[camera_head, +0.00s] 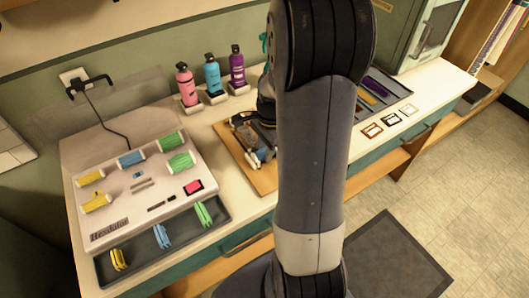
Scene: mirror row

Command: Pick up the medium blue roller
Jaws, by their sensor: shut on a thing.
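My gripper (257,150) is low over a wooden board in the middle of the counter, partly hidden behind my arm. It is shut on a small blue roller (263,156), of which only a little shows between the fingers. Another blue roller (131,158) lies in the back row of the white roller set (112,226) on the left, between yellow rollers (91,177) and green rollers (180,161). A bare spot (138,175) with a small peg shows in front of that blue roller.
A dark tray (190,243) with yellow, blue and green clips lies along the front of the set. Pink, blue and purple bottles (212,75) stand behind. The wooden board (262,181) lies under my gripper. Small framed pieces (391,119) and a dark tray lie right of my arm.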

